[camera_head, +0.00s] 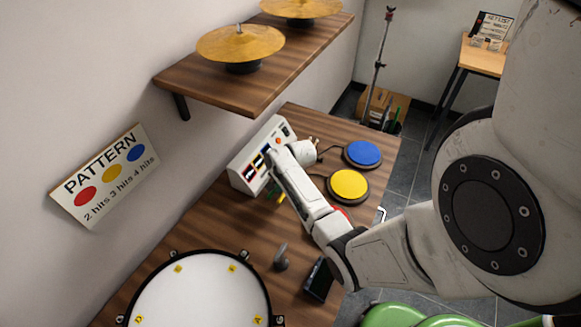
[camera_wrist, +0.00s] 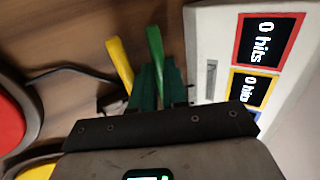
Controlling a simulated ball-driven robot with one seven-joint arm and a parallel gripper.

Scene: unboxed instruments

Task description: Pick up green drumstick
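The green drumstick (camera_wrist: 155,45) shows in the wrist view, its near part running down between the two dark green fingers of my gripper (camera_wrist: 159,78). The fingers lie close on either side of it. I cannot tell whether they press on it or only stand around it. A yellow drumstick (camera_wrist: 119,62) is just left of the fingers, apart from the green one. In the head view my arm reaches down to the white counter box, and the gripper's fingers are hidden there. The sticks show only as small coloured bits beside the box.
The white counter box (camera_wrist: 209,25) stands close to the right of my fingers. Blue (camera_head: 362,154) and yellow (camera_head: 348,186) pads lie right of my gripper. A drum (camera_head: 197,300) is at the near end of the table. A shelf (camera_head: 205,87) with cymbals hangs above.

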